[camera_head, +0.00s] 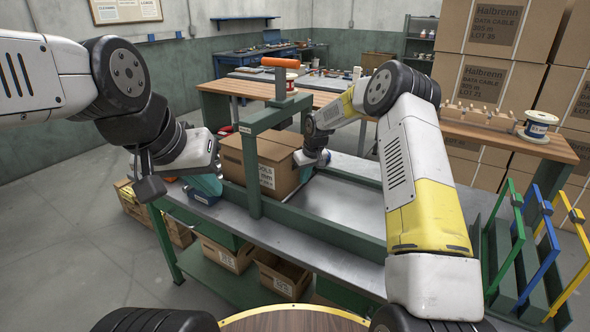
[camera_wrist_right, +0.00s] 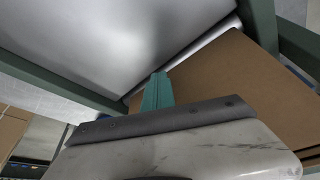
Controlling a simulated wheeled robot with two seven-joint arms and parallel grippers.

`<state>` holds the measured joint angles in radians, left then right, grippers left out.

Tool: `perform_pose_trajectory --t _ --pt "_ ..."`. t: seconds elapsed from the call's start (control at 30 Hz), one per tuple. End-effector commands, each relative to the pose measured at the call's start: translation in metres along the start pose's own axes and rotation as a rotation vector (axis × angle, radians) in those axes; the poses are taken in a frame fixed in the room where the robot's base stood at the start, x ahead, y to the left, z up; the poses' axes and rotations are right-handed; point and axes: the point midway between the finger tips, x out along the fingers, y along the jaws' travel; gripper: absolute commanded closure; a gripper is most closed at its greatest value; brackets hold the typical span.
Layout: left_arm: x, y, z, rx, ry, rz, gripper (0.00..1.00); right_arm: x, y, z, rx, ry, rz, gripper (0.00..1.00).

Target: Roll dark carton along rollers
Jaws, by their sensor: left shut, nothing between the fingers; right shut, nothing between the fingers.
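A brown carton (camera_head: 240,161) with printed lettering on its front sits on the metal bench, behind the green post. It also fills the right side of the right wrist view (camera_wrist_right: 245,85). A strip of pale roller (camera_wrist_right: 205,40) shows beside the carton in the right wrist view; the rest of the rollers is hidden. My left gripper (camera_head: 207,186) is shut and empty just left of the carton. My right gripper (camera_head: 305,173) is shut and empty at the carton's right end; its teal fingers (camera_wrist_right: 157,92) lie close to the carton. I cannot tell whether either gripper touches it.
A green frame (camera_head: 253,165) with an orange-handled lever (camera_head: 280,62) rises in front of the carton. The bare metal bench top (camera_head: 345,205) is clear to the right. Open boxes (camera_head: 283,275) sit on the shelf below. Coloured racks (camera_head: 535,250) stand at far right.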

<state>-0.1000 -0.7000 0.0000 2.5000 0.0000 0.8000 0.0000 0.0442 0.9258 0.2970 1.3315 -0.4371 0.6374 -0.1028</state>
Motion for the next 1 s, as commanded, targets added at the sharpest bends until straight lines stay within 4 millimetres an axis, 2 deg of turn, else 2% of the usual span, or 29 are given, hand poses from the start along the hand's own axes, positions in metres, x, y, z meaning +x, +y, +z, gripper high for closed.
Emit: perform_pose_trajectory --t 0.23,0.73,1.0 --pt "0.000 0.000 0.000 0.000 0.000 0.000 1.00 0.004 -0.008 -0.012 0.000 0.002 -0.001 1.00" --pt "0.000 0.000 0.000 0.000 0.000 0.000 1.00 -0.005 0.006 0.010 0.001 0.000 0.000 1.00" --pt "0.000 0.000 0.000 0.000 0.000 0.000 1.00 -0.032 0.010 0.005 0.001 0.003 0.002 1.00"
